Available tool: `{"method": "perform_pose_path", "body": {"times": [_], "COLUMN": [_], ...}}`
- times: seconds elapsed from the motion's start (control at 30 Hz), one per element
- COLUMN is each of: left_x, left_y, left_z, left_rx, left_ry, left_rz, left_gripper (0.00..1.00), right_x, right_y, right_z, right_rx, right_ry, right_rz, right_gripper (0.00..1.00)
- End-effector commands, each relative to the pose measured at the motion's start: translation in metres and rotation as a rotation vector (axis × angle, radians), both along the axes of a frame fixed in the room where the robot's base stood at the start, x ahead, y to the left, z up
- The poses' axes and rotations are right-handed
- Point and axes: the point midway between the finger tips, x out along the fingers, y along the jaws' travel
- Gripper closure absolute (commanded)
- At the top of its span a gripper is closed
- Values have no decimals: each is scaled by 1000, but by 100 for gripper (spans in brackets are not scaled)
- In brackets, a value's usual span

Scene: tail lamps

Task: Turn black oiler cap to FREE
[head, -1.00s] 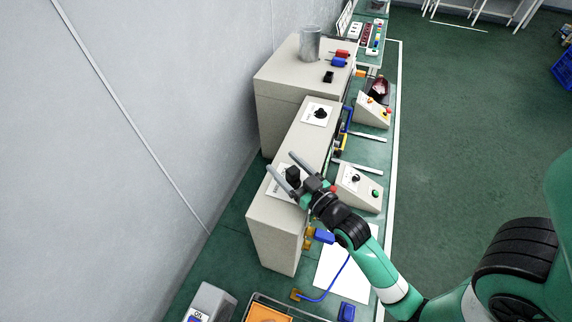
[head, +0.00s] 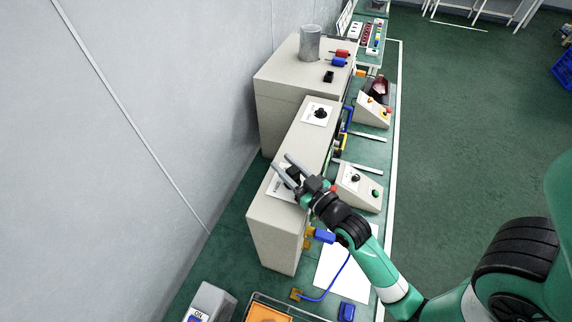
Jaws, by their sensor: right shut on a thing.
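The black oiler cap (head: 293,172) sits over a white label plate (head: 283,188) on top of the near beige cabinet. My right gripper (head: 281,158) reaches over it from the lower right, its two grey fingers shut on the cap's sides. The fingers and wrist hide part of the cap and of the label, and the label's lettering is too small to read. My left gripper is not in view.
A second black knob (head: 320,113) on a white plate stands farther back on the beige cabinet (head: 272,222). Sloped control boxes (head: 358,187) stand to the right on the green bench. A grey metal cup (head: 310,42) stands on the taller rear cabinet.

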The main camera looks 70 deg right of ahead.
Motion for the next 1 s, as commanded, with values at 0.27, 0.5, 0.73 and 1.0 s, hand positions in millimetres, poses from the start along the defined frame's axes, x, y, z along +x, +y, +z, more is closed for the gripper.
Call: {"method": "perform_pose_path", "body": {"times": [0.27, 0.5, 0.73, 1.0], "left_x": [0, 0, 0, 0], "left_y": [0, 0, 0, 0], "left_z": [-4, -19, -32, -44], "left_rx": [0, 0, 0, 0], "left_ry": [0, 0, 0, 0], "left_rz": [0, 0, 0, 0], "left_gripper": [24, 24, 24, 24], "right_x": [0, 1, 1, 2], "right_y": [1, 1, 3, 5], "right_z": [-4, -5, -6, -5], "right_rx": [2, 5, 2, 2], "right_ry": [-1, 1, 1, 4], "right_rz": [82, 123, 172, 233], "right_gripper": [100, 100, 100, 100]}}
